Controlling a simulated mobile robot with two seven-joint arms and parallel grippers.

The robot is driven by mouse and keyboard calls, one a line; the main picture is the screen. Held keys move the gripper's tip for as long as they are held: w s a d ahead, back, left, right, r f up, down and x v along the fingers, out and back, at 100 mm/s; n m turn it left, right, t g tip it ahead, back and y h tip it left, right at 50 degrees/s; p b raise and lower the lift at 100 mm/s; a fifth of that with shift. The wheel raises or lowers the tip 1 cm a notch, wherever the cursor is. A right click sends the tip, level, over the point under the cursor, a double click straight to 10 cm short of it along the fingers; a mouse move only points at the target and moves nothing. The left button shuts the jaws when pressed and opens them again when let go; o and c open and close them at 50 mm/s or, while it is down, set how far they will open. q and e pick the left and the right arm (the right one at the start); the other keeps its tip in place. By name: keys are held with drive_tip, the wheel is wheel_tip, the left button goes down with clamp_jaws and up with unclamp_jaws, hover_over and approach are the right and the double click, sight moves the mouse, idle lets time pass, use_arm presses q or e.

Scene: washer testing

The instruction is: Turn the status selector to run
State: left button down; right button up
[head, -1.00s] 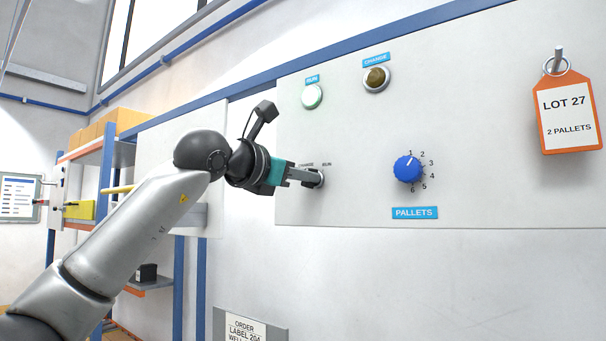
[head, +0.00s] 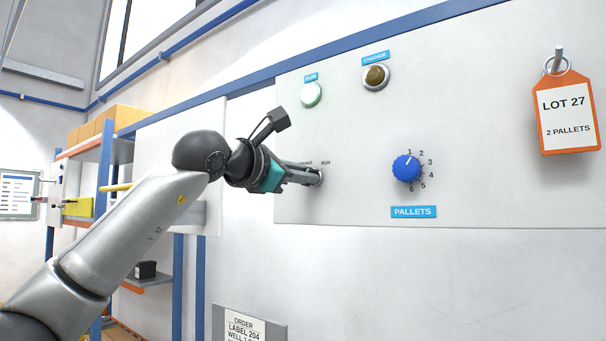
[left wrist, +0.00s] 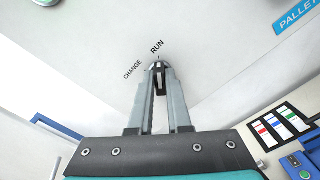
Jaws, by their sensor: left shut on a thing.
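The status selector (head: 321,178) is a small grey knob at the left end of the white panel, with CHANGE and RUN printed above it. My left gripper (head: 313,177) reaches it from the left and is shut on it. In the left wrist view both fingers of my left gripper (left wrist: 159,78) close around the selector (left wrist: 158,65), whose top points roughly at the RUN mark, with CHANGE to its left. The fingers hide most of the knob. The RUN lamp (head: 311,95) looks pale green, the CHANGE lamp (head: 376,77) dark amber. My right gripper is not in view.
A blue PALLETS dial (head: 407,168) sits on the panel (head: 480,190) right of the selector. An orange LOT 27 tag (head: 567,112) hangs from a peg at the far right. An order label plate (head: 275,329) is below. Shelving (head: 106,180) stands at the left.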

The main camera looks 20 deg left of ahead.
use_arm(q)
drive_tip(key=c, duration=0.9)
unclamp_jaws()
drive_tip(key=shift+o, duration=0.2)
drive_tip(key=b+v, duration=0.5)
drive_tip(key=v, duration=1)
drive_tip(key=shift+s, duration=0.15)
drive_tip(key=shift+r, duration=0.1)
